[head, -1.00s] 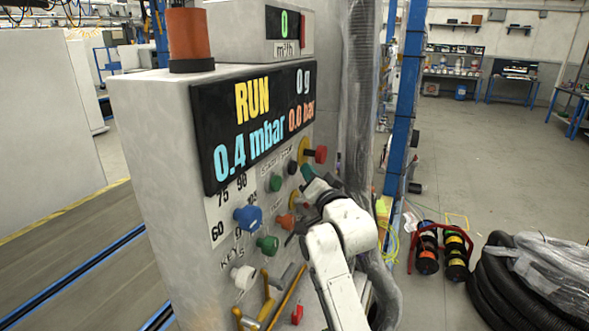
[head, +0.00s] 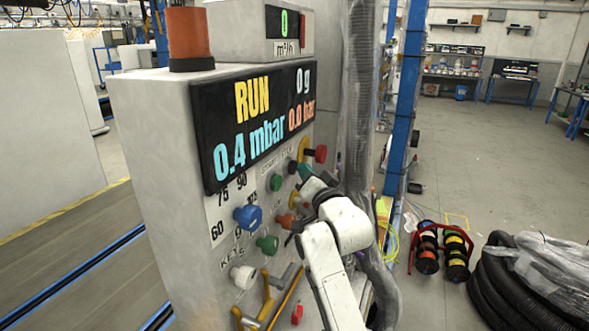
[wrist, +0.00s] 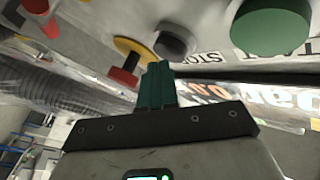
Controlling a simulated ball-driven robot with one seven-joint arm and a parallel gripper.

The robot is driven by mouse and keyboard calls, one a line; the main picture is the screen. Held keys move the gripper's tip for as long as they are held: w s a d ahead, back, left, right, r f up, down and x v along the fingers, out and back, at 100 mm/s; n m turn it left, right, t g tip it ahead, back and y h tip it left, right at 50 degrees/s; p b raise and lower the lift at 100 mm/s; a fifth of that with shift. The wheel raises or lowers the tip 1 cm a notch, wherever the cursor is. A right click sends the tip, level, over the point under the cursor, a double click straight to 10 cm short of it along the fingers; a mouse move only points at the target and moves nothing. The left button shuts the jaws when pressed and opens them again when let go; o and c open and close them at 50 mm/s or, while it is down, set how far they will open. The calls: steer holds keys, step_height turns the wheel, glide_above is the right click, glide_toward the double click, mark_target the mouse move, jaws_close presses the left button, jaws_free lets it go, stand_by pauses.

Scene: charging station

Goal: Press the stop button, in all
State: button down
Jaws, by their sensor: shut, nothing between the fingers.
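The stop button is the black button (head: 292,167) on the upper right of the panel. In the wrist view the dark button (wrist: 174,42) has the word STOP beside it, seen upside down. My gripper (head: 304,171) is at the panel, just right of and slightly below this button. In the wrist view its teal fingers (wrist: 157,66) are shut together and empty, with their tips close to the dark button's lower left edge. I cannot tell whether they touch it. The display (head: 255,125) reads RUN.
A green button (head: 275,182) sits left of the stop button. A red button on a yellow disc (head: 320,153) is to its right. Blue, green, white and orange knobs and yellow levers lie lower on the panel. A plastic-wrapped column (head: 357,90) stands close on the right.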

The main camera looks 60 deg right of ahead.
steer(key=shift+w, duration=0.45)
stand_by(1.0)
steer(key=shift+s, duration=0.85)
steer(key=shift+p, duration=0.3)
steer(key=s+p, duration=0.1)
steer(key=s, duration=0.4)
steer(key=shift+d+p, duration=0.2)
steer(key=shift+p, duration=0.1)
stand_by(0.5)
